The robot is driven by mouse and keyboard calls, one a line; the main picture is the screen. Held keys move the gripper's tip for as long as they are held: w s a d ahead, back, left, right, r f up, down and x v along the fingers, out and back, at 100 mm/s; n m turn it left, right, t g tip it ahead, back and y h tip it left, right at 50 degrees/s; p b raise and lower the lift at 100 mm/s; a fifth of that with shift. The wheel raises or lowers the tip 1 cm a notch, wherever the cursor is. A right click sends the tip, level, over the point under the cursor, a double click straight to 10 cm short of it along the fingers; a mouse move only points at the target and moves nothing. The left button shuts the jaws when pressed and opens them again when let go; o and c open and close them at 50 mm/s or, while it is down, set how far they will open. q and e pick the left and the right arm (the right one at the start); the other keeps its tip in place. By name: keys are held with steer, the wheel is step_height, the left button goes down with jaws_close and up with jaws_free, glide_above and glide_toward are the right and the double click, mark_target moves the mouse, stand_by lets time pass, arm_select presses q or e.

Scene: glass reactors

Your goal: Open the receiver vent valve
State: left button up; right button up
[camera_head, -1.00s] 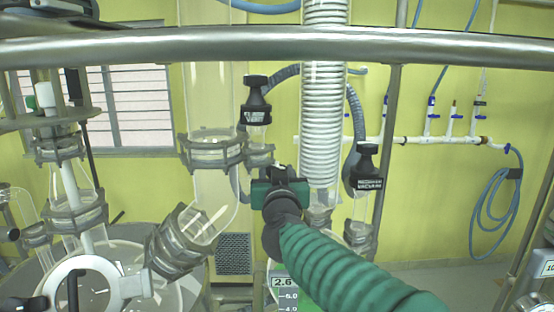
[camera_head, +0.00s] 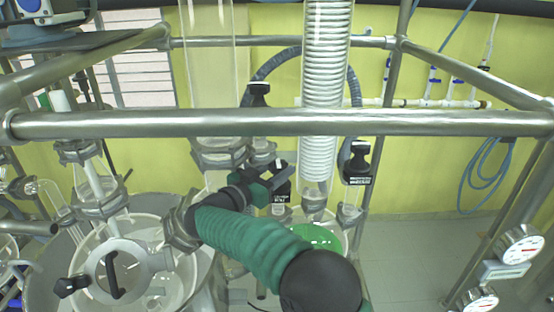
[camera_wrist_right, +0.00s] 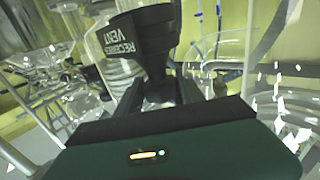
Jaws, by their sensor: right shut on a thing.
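The receiver vent valve knob (camera_head: 281,197) is black with a white label, near the middle of the head view, partly hidden by my right gripper (camera_head: 276,181). In the right wrist view the knob (camera_wrist_right: 140,38) shows close up, with "RECEIVER VENT" readable on its side. My right gripper (camera_wrist_right: 155,100) is shut on it, with the fingers around the narrower part below its wide top. The knob looks tilted in the wrist view. I cannot tell how far the valve is turned. My left gripper is not in view.
A steel rail (camera_head: 300,123) crosses in front of the glassware. Another black knob (camera_head: 358,166) labelled vacuum stands to the right, and one (camera_head: 258,94) stands behind the rail. A coiled glass condenser (camera_head: 325,90) rises at the middle. A glass vessel (camera_head: 150,245) stands at left.

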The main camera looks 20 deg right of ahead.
steer(key=shift+f, duration=0.15)
stand_by(0.4)
steer(key=o, duration=1.1)
steer(key=shift+w+d+f, duration=0.1)
steer(key=shift+w, duration=0.25)
steer(key=p+v, duration=0.2)
steer(key=v, duration=1.5)
steer(key=shift+w+a, duration=0.25)
